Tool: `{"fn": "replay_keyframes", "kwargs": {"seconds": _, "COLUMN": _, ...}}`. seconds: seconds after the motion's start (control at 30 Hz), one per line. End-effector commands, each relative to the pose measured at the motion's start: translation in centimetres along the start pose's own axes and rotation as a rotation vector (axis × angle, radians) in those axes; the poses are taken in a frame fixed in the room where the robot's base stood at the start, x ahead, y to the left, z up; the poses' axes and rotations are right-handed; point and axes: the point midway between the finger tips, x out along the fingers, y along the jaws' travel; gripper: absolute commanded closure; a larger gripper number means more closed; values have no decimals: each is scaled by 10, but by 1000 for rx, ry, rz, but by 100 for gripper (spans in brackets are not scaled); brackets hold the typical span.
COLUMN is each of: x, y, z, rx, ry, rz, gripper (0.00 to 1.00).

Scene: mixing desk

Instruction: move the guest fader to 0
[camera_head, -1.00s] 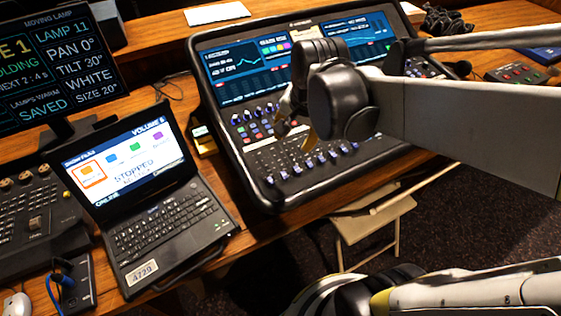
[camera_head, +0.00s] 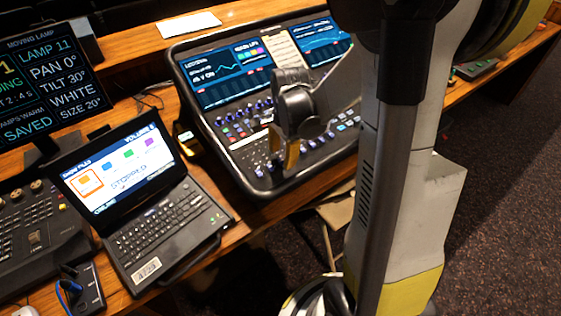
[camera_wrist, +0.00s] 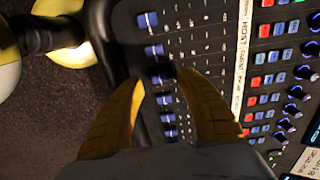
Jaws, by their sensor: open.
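The mixing desk (camera_head: 249,185) stands at the centre of the head view, with lit screens at its back and rows of knobs and faders. My gripper (camera_head: 282,150) is over its front part, fingers pointing down. In the wrist view my gripper (camera_wrist: 160,78) is open, its two yellow fingers on either side of the row of blue fader caps (camera_wrist: 154,50). A dark shape lies between the fingertips. I cannot tell whether a finger touches a cap. A white label strip (camera_wrist: 243,50) reads HOST on one part; which cap is the guest fader is not clear.
A laptop (camera_head: 165,228) showing STOPPED stands left of the desk, with a lamp monitor (camera_head: 45,85) behind it. Another control panel (camera_head: 35,235) is at far left. Coloured knobs and buttons (camera_wrist: 275,83) lie right of the fingers in the wrist view.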

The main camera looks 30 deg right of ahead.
Motion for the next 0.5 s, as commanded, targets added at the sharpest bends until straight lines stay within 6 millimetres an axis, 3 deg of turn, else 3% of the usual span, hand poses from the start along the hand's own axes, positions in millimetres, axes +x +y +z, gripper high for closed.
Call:
{"fn": "replay_keyframes", "kwargs": {"seconds": 0.13, "x": 15, "y": 0, "z": 0, "rx": -1, "ry": 0, "rz": 0, "gripper": 57}}
{"fn": "replay_keyframes", "kwargs": {"seconds": 0.47, "x": 17, "y": 0, "z": 0, "rx": -1, "ry": 0, "rz": 0, "gripper": 57}}
{"fn": "replay_keyframes", "kwargs": {"seconds": 0.5, "x": 17, "y": 0, "z": 0, "rx": -1, "ry": 0, "rz": 0, "gripper": 67}}
